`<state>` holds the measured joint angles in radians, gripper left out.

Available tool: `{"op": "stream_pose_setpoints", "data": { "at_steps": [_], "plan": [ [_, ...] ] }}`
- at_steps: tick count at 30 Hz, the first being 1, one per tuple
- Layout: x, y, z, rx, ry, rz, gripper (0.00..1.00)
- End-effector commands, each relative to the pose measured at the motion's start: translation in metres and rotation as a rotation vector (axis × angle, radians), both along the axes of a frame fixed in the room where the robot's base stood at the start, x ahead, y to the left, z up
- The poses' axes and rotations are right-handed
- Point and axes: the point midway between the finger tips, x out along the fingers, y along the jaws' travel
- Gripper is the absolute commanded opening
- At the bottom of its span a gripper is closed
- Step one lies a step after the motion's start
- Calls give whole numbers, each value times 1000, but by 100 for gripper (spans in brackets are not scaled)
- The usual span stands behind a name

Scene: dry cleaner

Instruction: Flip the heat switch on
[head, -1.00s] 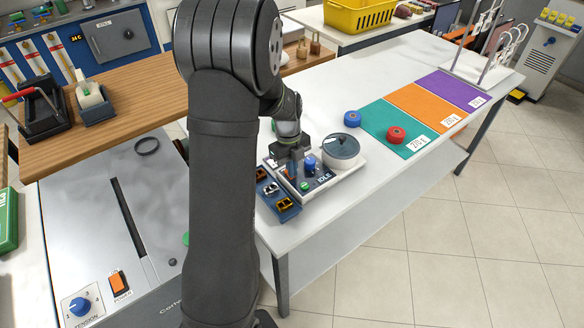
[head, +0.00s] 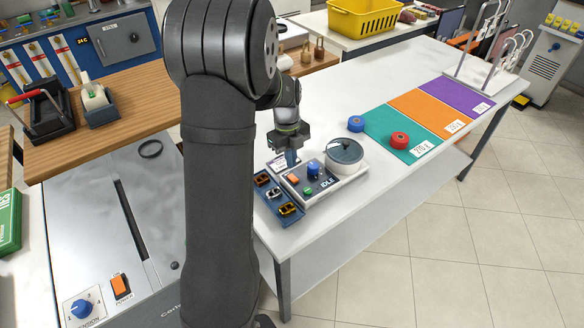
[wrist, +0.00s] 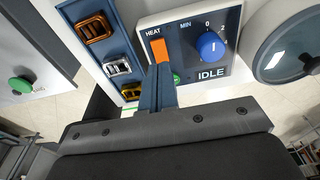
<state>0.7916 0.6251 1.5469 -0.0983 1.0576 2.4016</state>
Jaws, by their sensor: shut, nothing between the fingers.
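The heat switch (head: 293,179) is an orange rocker on the dark panel of a small white machine (head: 335,184). In the wrist view the heat switch (wrist: 158,49) lies under the word HEAT, just beyond my fingertips. I cannot tell which way it is tipped. The panel's display reads IDLE. My gripper (head: 291,161) is shut and empty, pointing down above the panel's back left part, apart from the switch in the head view. In the wrist view my gripper (wrist: 161,72) covers the panel below the switch.
A blue knob (head: 313,170) and a green button (head: 307,190) are close to the switch. A round lidded pot (head: 344,152) sits to the right. A blue tray of buckles (head: 278,198) lies to the left.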

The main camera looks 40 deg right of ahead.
Motion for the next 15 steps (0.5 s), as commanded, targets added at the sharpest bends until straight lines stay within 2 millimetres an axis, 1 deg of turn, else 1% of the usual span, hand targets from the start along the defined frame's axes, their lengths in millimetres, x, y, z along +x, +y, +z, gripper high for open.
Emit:
{"op": "stream_pose_setpoints", "data": {
  "at_steps": [1, 3, 9, 12, 15],
  "plan": [
    [3, -1, 14, -5, -5, 1, 0],
    [4, 0, 30, -4, -4, 0, 0],
    [9, 0, 71, -3, -3, 0, 0],
    [11, 0, 85, -2, -2, 0, 0],
    [12, 0, 94, -1, -1, 0, 0]
  ]
}}
